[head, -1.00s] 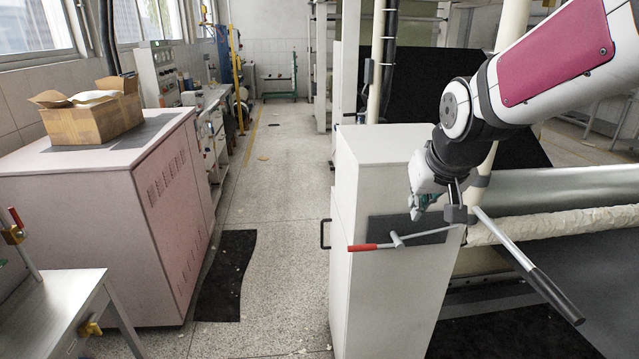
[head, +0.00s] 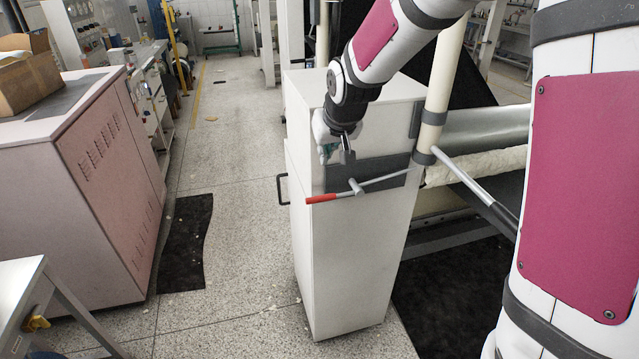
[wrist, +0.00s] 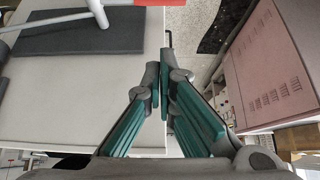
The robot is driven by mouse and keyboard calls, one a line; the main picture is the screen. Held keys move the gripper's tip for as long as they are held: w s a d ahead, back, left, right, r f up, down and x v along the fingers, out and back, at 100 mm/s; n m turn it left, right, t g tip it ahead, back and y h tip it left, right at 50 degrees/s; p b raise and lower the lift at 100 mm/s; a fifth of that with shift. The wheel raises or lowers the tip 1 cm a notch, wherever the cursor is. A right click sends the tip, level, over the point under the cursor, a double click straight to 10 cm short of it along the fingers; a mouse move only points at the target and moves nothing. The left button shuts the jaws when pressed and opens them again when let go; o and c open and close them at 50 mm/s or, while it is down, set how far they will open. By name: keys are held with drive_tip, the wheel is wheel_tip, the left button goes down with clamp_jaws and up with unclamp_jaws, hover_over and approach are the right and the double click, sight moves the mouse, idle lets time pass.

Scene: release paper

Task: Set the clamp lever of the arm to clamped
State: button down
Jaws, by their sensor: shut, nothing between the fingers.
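A thin grey rod with a red grip (head: 321,198) runs across the front of the white cabinet, over a dark pad (head: 370,173). A short grey stub (head: 355,186) stands up from the rod beside the red grip. A longer bar with a dark grip (head: 490,205) slopes down from the upright post at the right. I cannot tell which of these is the clamp lever. My gripper (head: 328,153) is shut and empty, above the red grip and apart from it. In the wrist view its closed teal fingers (wrist: 165,82) are beside the cabinet; the red grip (wrist: 108,3) is cut by the top edge.
The white cabinet (head: 345,255) has a black side handle (head: 282,189). The post (head: 437,90) and a pale roll (head: 475,166) are at its right. A pink cabinet (head: 110,190) stands at left.

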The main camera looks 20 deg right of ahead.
hover_over(334, 197)
drive_tip(key=w+a, duration=0.2)
drive_tip(key=a, duration=0.1)
drive_tip(key=f, duration=0.8)
drive_tip(key=shift+s+a+f+p, duration=0.1)
drive_tip(key=shift+a+f+p, duration=0.1)
drive_tip(key=shift+p, duration=0.1)
drive_tip(key=shift+s+f+p, duration=0.15)
drive_tip(key=shift+f+p, duration=0.05)
drive_tip(key=shift+f, duration=0.35)
drive_tip(key=shift+s+f+p, duration=0.15)
drive_tip(key=shift+f, duration=1.1)
